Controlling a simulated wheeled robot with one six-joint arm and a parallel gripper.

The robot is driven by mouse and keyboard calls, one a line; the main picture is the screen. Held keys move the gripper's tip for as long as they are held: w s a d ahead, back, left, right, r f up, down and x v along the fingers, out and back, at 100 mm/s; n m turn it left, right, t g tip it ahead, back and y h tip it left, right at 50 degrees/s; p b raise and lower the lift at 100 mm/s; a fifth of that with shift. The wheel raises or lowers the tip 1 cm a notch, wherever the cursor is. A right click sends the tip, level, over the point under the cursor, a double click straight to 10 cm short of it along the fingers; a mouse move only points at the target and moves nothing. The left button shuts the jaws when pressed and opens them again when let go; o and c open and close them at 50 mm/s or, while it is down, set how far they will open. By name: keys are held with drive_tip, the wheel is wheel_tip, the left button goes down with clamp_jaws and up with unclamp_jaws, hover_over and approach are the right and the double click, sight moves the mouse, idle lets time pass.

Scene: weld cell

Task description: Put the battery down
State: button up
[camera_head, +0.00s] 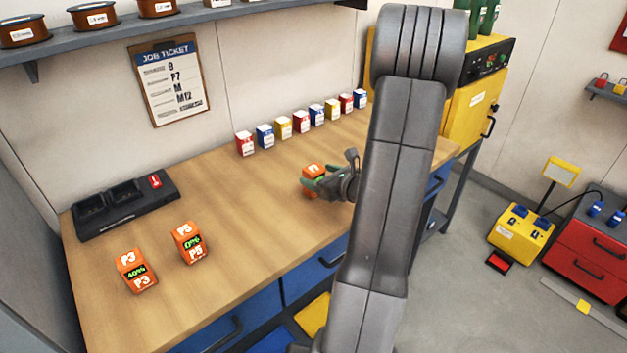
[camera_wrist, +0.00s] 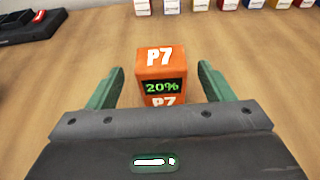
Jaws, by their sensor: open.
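An orange battery (camera_wrist: 163,66) marked P7, with a 20% readout, stands on the wooden workbench (camera_head: 225,195). It also shows in the head view (camera_head: 313,172), partly hidden by my gripper. My gripper (camera_head: 309,186) is open, with its green fingers on either side of the battery. In the wrist view the fingers (camera_wrist: 160,80) are apart from the battery, with gaps on both sides. The battery's lower end is hidden behind the gripper body.
Batteries P3 (camera_head: 137,271) and P5 (camera_head: 189,243) stand at the bench's left front. A black charger (camera_head: 124,207) is at the left. Several small boxes (camera_head: 284,127) line the back. A job ticket (camera_head: 168,80) hangs on the wall. The bench middle is clear.

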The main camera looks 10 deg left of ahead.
drive_tip(key=shift+f+p+x, duration=0.1)
drive_tip(key=shift+p+x, duration=0.3)
drive_tip(key=shift+x, duration=0.9)
drive_tip(key=shift+f+p+x, duration=0.15)
drive_tip(key=shift+p+x, duration=0.2)
drive_tip(key=shift+x, duration=1)
drive_tip(key=shift+d, duration=0.15)
drive_tip(key=c, duration=1.4)
drive_tip(key=shift+r, duration=0.1)
